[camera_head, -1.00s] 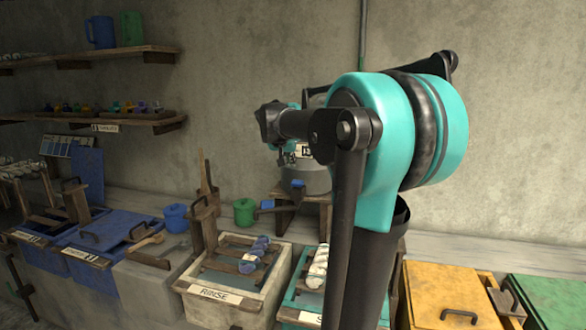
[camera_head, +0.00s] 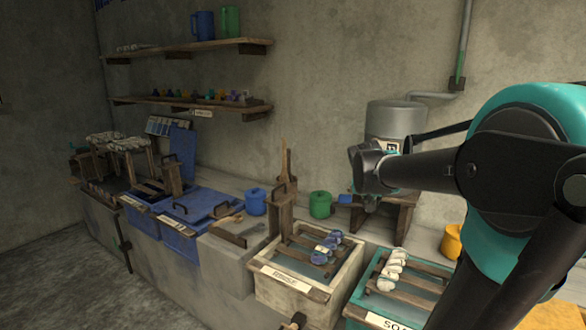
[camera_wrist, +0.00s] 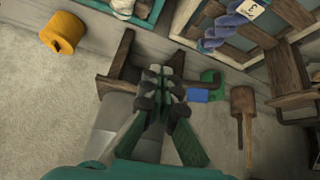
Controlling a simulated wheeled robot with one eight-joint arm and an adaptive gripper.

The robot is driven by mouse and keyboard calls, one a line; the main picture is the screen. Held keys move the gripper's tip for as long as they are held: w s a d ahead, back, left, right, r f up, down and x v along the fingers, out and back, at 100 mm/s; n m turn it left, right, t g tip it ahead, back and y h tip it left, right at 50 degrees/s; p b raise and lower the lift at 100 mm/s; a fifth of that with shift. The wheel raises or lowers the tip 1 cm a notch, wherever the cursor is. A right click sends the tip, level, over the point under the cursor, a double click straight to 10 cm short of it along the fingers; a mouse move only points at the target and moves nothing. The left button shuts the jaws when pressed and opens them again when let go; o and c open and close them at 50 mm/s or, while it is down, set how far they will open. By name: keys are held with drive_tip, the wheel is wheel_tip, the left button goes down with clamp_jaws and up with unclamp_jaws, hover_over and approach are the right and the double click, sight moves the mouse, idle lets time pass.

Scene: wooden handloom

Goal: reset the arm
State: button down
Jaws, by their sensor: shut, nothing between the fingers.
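My gripper (camera_wrist: 161,76) shows in the wrist view with its fingers together and nothing between them. Behind the fingertips in that view are a dark wooden stand (camera_wrist: 122,62) and a blue piece (camera_wrist: 198,95). In the head view my arm reaches in from the right edge, bent at a teal joint. Its end is in front of the grey metal tank (camera_head: 395,118), above the counter. The fingertips are hard to make out in the head view.
Below are a RINSE tray (camera_head: 305,286) with blue skeins and a teal-rimmed tray (camera_head: 362,303) with white skeins. A green pot (camera_head: 320,204), a blue pot (camera_head: 255,201) and blue lidded bins (camera_head: 200,207) stand to the left. Shelves (camera_head: 190,52) hang on the wall.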

drive_tip(key=s+a+f+n+g+y, duration=0.1)
drive_tip(key=s+a+f+n, duration=0.1)
drive_tip(key=s+f, duration=0.8)
drive_tip(key=s+a+f+n+g+y, duration=0.1)
drive_tip(key=s+a+f, duration=0.4)
drive_tip(key=s+f, duration=0.5)
drive_tip(key=shift+s+n+y, duration=0.6)
drive_tip(key=shift+s+n, duration=0.2)
drive_tip(key=shift+s, duration=0.3)
